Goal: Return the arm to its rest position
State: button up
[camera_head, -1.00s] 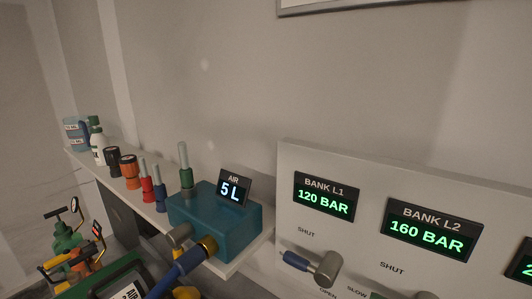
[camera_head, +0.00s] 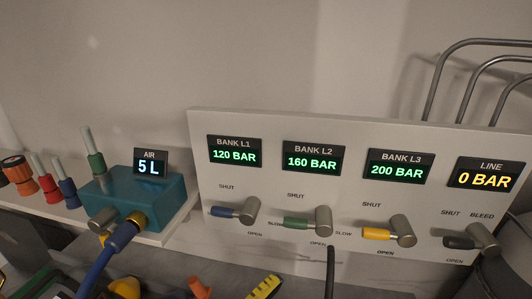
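Neither my arm nor my gripper can be made out in the head view, so its state is hidden. The valve panel (camera_head: 300,130) stands on the right with lit displays for bank L1 (camera_head: 235,152), bank L2 (camera_head: 315,158), bank L3 (camera_head: 398,170) and line (camera_head: 484,177). They read 120, 160, 200 and 0 bar. Below them are lever handles in blue (camera_head: 224,211), green (camera_head: 297,223), yellow (camera_head: 377,234) and black (camera_head: 459,242). All of these levers point left from their grey knobs.
A teal box (camera_head: 160,196) with a 5 L air display (camera_head: 151,164) and a blue hose (camera_head: 108,257) sits left of the panel. Coloured connectors (camera_head: 66,191) stand on the shelf. A dark upright rod (camera_head: 330,270) and a yellow-black piece (camera_head: 262,287) show at the bottom.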

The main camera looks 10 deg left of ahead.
jog(key=d+r+n+t, duration=0.15)
jog(key=d+r, duration=0.25)
jog(key=d, duration=0.4)
jog(key=d+r+m+t, duration=0.1)
jog(key=d+r+t, duration=0.15)
jog(key=d, duration=0.45)
jog(key=s+a+r+n+t+y, duration=0.2)
jog(key=a+r+n+t+y, duration=0.1)
jog(key=a+r+n+y, duration=0.35)
notch_tip(320, 180, up, 36)
jog(key=p, duration=3.6)
jog(key=shift+w+n+y, duration=0.15)
jog(key=shift+n+y, duration=0.15)
jog(key=shift+y, duration=0.05)
